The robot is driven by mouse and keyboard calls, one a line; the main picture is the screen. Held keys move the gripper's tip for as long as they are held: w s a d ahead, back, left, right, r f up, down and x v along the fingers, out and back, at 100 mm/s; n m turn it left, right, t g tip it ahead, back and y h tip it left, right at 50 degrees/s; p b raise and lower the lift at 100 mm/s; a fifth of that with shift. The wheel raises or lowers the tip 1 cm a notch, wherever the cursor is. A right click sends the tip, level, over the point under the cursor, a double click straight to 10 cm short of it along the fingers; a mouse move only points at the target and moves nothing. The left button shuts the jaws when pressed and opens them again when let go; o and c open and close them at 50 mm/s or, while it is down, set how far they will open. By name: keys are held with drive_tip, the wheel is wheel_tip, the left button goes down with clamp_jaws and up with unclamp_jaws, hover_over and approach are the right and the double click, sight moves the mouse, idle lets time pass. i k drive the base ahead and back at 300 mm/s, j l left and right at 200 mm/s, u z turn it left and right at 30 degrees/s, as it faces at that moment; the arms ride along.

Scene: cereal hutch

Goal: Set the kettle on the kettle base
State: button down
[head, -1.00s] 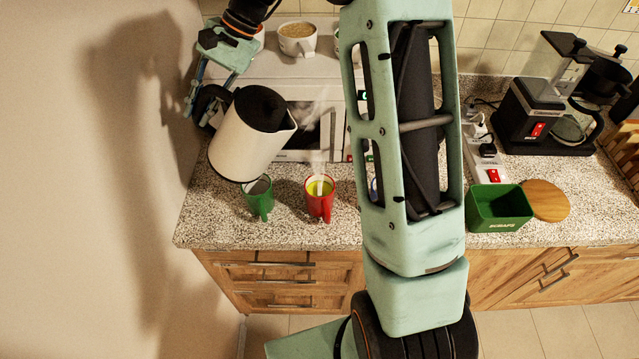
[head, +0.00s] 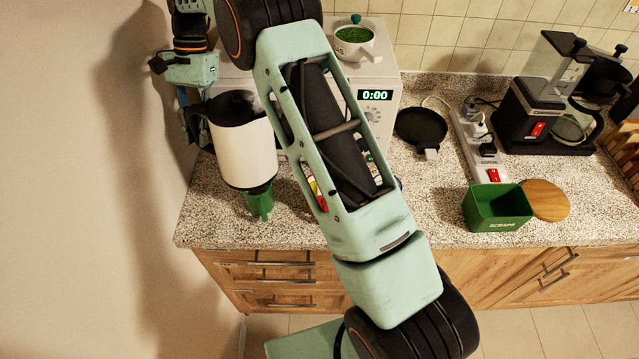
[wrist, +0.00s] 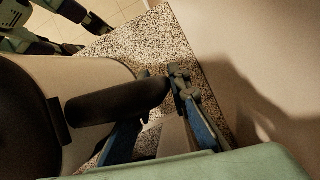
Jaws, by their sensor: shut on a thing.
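The kettle (head: 244,150) is white with a dark lid and handle. The kettle base (head: 421,127) is a flat black disc on the counter, right of the microwave, apart from the kettle and empty.
A power strip (head: 479,148), green scraps bin (head: 497,208) and coffee maker (head: 535,112) are right of the base.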

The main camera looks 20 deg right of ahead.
sight(422, 130)
drive_tip(key=k, duration=1)
